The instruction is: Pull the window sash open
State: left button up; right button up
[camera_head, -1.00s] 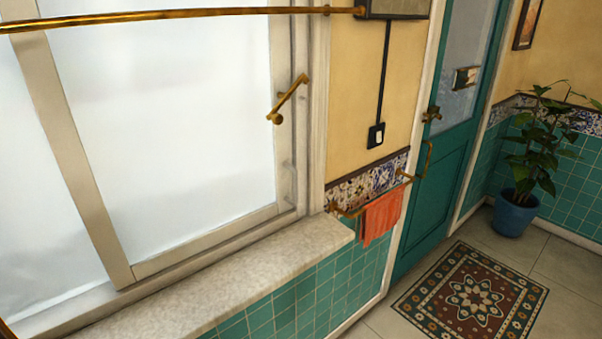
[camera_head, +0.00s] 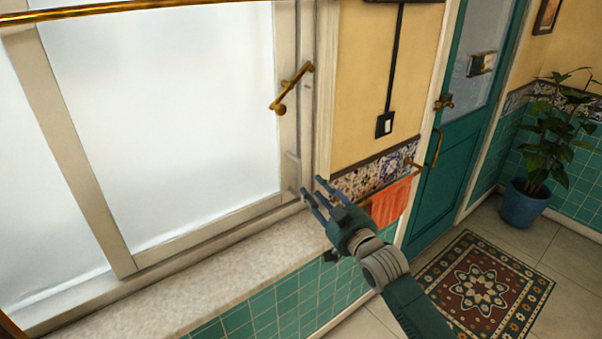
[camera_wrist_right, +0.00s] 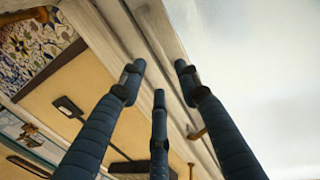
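The window sash (camera_head: 160,110) is a frosted pane in a pale frame and looks shut. Its brass handle (camera_head: 291,88) is on the right stile, tilted up to the right. My right gripper (camera_head: 312,192) is in front of the lower right corner of the window, below the handle and apart from it. Its fingers are spread with nothing between them. In the right wrist view the open fingers (camera_wrist_right: 158,85) point toward the window frame, and part of a brass piece (camera_wrist_right: 197,134), likely the handle, shows behind them. My left gripper is not in view.
The stone sill (camera_head: 200,285) runs below the window and is bare. A brass rail (camera_head: 130,8) crosses the top. A red towel (camera_head: 390,203) hangs right behind my right gripper. A teal door (camera_head: 450,150), a rug (camera_head: 485,285) and a potted plant (camera_head: 545,150) are farther right.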

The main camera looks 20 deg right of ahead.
jog(key=w, duration=0.3)
jog(key=w+a+p, duration=0.1)
jog(key=w, duration=0.2)
jog(key=w+p, duration=0.1)
jog(key=w, duration=0.2)
jog(key=shift+w+a, duration=0.25)
grip_shut()
